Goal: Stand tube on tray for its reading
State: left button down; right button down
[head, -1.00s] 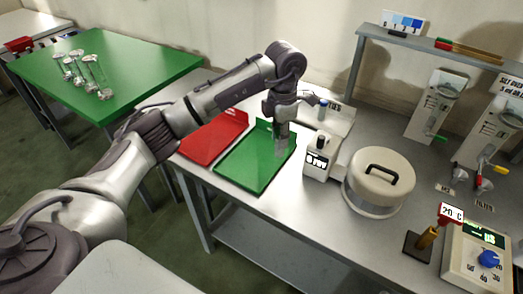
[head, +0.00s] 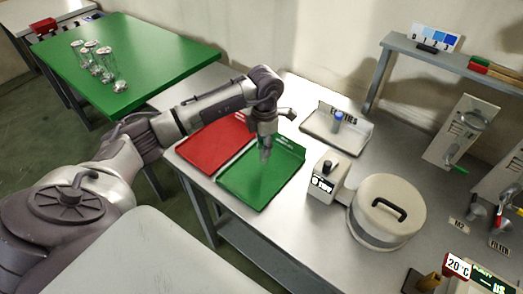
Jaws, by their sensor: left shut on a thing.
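My left gripper (head: 265,153) points down over the green tray (head: 236,193) on the steel bench. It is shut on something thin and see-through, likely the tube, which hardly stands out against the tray. I cannot tell whether its lower end touches the tray floor. The red tray (head: 208,142) lies just left of the green one and looks empty. My right gripper is not in view.
A white tray (head: 318,127) behind holds a blue-capped vial (head: 338,119). Several glass vessels (head: 95,60) are on the green table (head: 160,50).

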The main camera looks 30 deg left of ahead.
aim_at(261, 156)
pick_arm(q)
jog(key=shift+s+a+f, duration=0.3)
jog(key=shift+f, duration=0.15)
notch_tip(261, 156, down, 3)
jog(key=shift+f+p, duration=0.1)
jog(key=shift+p, duration=0.8)
jog(key=shift+f, duration=0.3)
jog(key=c, duration=1.1)
grip_release()
jog(key=shift+o, duration=1)
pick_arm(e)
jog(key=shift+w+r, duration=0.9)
